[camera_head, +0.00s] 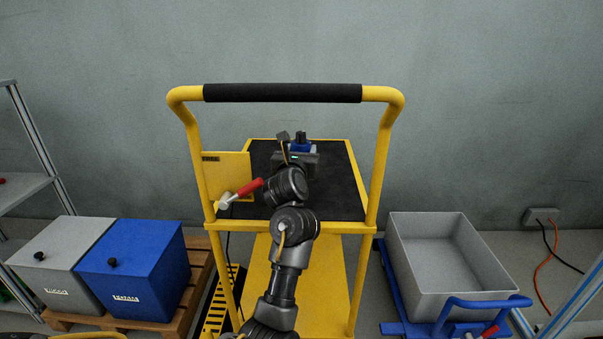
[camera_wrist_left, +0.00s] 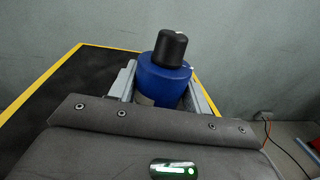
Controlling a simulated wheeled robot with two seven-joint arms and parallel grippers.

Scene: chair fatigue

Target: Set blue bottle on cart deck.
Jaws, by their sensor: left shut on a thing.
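The blue bottle (camera_wrist_left: 164,83) with a black cap stands between the fingers of my left gripper (camera_wrist_left: 163,88) in the wrist view. In the head view the blue bottle (camera_head: 303,147) shows just beyond my left gripper (camera_head: 298,151), which is shut on it. The gripper is over the black cart deck (camera_head: 345,190) of the yellow cart, near its far part. The bottle looks about upright. Its base is hidden, so I cannot tell whether it touches the deck. My right gripper is not in view.
A yellow panel (camera_head: 228,176) and a red-handled lever (camera_head: 248,188) are at the deck's left. A grey bin (camera_head: 450,255) stands right, and grey (camera_head: 58,262) and blue (camera_head: 133,265) boxes stand left on a pallet. The deck's right side is bare.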

